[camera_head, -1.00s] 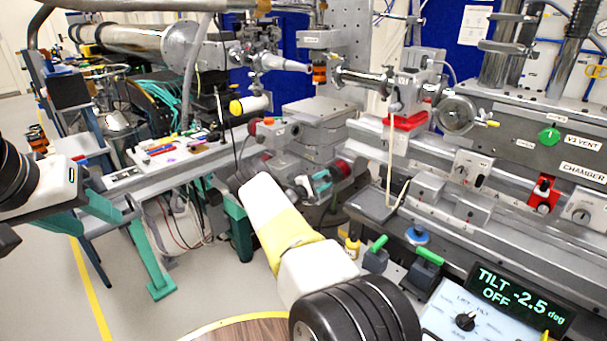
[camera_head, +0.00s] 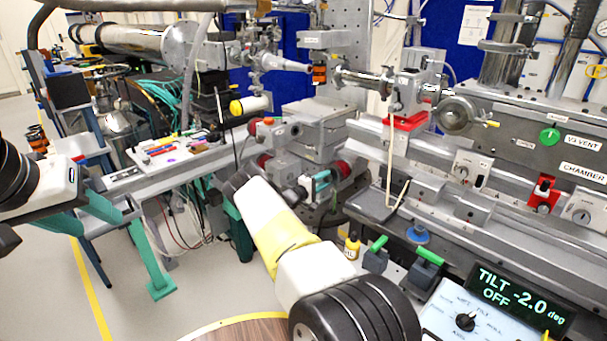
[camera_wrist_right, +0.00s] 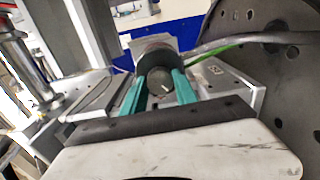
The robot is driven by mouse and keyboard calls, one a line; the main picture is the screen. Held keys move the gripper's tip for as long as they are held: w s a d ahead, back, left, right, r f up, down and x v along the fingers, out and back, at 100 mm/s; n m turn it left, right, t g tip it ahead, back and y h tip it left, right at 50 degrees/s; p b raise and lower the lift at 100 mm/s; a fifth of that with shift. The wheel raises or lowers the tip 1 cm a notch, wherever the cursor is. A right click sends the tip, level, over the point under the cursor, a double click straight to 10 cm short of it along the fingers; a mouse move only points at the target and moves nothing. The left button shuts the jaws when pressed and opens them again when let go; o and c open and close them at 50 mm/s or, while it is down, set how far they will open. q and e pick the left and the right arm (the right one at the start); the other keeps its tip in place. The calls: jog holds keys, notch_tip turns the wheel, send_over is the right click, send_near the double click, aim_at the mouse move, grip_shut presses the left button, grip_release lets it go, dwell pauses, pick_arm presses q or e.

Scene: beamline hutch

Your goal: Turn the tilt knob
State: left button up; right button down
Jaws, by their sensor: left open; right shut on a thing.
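The tilt knob, a dark round knob with a pale mark on its face, shows in the right wrist view (camera_wrist_right: 152,80) between my right gripper's teal fingers (camera_wrist_right: 163,92). In the head view my right gripper (camera_head: 326,180) reaches the knob (camera_head: 343,170) at the side of the grey stage stack (camera_head: 315,130) and is shut on it. The display (camera_head: 520,298) reads "TILT -2.0 deg OFF". My left gripper (camera_head: 98,226) is open and empty at the left, apart from the stage.
A control box (camera_head: 450,318) with a black selector stands at lower right. Green-handled parts (camera_head: 427,257) and a small yellow bottle (camera_head: 352,247) are near the rail. A tray of tools (camera_head: 180,150) lies left of the stage. Open floor shows at lower left.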

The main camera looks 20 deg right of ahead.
jog(key=c, duration=1)
grip_release()
jog(key=shift+o, duration=0.2)
jog(key=v, duration=0.7)
jog(key=shift+s+a, duration=0.15)
jog(key=shift+a, duration=0.2)
